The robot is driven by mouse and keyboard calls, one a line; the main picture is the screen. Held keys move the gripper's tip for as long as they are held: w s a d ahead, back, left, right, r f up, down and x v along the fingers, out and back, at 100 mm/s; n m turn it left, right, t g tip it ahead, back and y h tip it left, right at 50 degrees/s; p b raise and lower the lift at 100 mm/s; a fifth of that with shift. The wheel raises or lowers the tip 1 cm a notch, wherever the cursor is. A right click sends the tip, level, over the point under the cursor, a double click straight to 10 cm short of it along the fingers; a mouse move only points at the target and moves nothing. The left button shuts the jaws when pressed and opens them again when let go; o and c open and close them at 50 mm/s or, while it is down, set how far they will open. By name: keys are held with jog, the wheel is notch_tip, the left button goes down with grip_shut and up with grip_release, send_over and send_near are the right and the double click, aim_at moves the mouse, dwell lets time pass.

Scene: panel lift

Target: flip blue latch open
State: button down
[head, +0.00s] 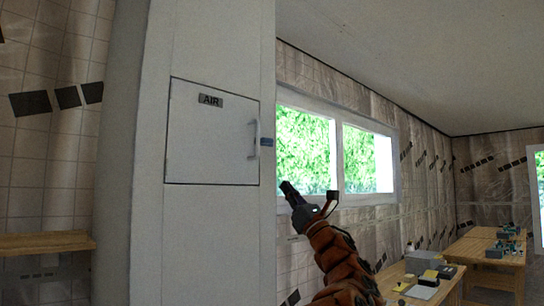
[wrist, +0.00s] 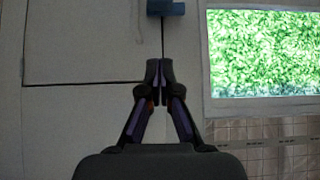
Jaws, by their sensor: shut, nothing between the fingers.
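A small blue latch (head: 267,142) sits at the right edge of a square panel (head: 205,150) labelled AIR, on a pale column. In the wrist view the latch (wrist: 166,8) is at the top edge, partly cut off, lying level across the dark seam. The panel has a pale vertical handle (head: 253,138) just left of the latch. My gripper (head: 286,186) is shut and empty, below and to the right of the latch in the head view. In the wrist view its fingertips (wrist: 159,68) point up along the seam, below the latch and apart from it.
A window (head: 335,152) is in the wall right of the column. Wooden tables (head: 490,252) with several boxes and tools stand at the lower right. A wooden shelf (head: 45,243) is at the lower left. The space before the panel looks clear.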

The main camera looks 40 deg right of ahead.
jog(key=p, duration=0.4)
send_near(263, 144)
jog(key=shift+w, duration=1.95)
jog(key=shift+w+d+r+p, duration=0.1)
jog(key=shift+r+p, duration=0.5)
jog(key=shift+r, duration=0.5)
jog(key=shift+d+r+p, duration=0.1)
jog(key=shift+r+p, duration=0.5)
jog(key=shift+r, duration=0.5)
jog(key=shift+a+m+h+b, duration=0.2)
jog(key=shift+m+h+b, duration=0.15)
jog(key=shift+m+h, duration=0.15)
